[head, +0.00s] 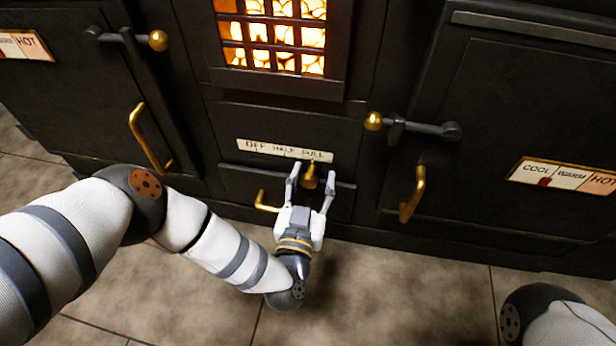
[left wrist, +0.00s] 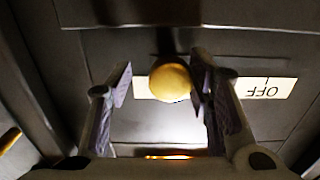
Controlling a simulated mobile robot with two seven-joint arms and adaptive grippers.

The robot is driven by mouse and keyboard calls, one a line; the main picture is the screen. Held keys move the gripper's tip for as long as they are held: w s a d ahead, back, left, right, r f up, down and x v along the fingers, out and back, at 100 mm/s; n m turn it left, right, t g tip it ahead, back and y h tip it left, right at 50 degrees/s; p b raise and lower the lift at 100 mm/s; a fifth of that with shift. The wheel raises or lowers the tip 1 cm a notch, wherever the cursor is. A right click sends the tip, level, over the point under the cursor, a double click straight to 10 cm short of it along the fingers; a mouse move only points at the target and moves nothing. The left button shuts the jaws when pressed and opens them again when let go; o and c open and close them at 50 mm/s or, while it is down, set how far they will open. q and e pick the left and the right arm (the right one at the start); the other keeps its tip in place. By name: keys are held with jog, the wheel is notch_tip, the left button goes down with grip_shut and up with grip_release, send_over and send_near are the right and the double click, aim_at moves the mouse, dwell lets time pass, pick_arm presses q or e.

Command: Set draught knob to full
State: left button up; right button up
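The draught knob (head: 310,178) is a small brass ball on a dark stem. It sticks out just below the right part of the label plate (head: 284,150), which reads OFF, HALF, FULL. In the head view the knob is below the word FULL; its exact setting is hard to tell. My left gripper (head: 311,175) is open, one finger on each side of the knob. The plate (left wrist: 268,88) appears upside down there, OFF at right. My right gripper is out of view.
A glowing fire grate (head: 275,40) is above the plate. A brass handle (head: 266,202) is just left of my left gripper. Oven doors with brass handles (head: 148,138) (head: 413,195) flank it. Tiled floor (head: 390,300) lies in front.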

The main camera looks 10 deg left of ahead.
pick_arm(q)
jog(key=shift+a, duration=0.1)
jog(key=s, duration=1.2)
jog(key=shift+a, duration=0.2)
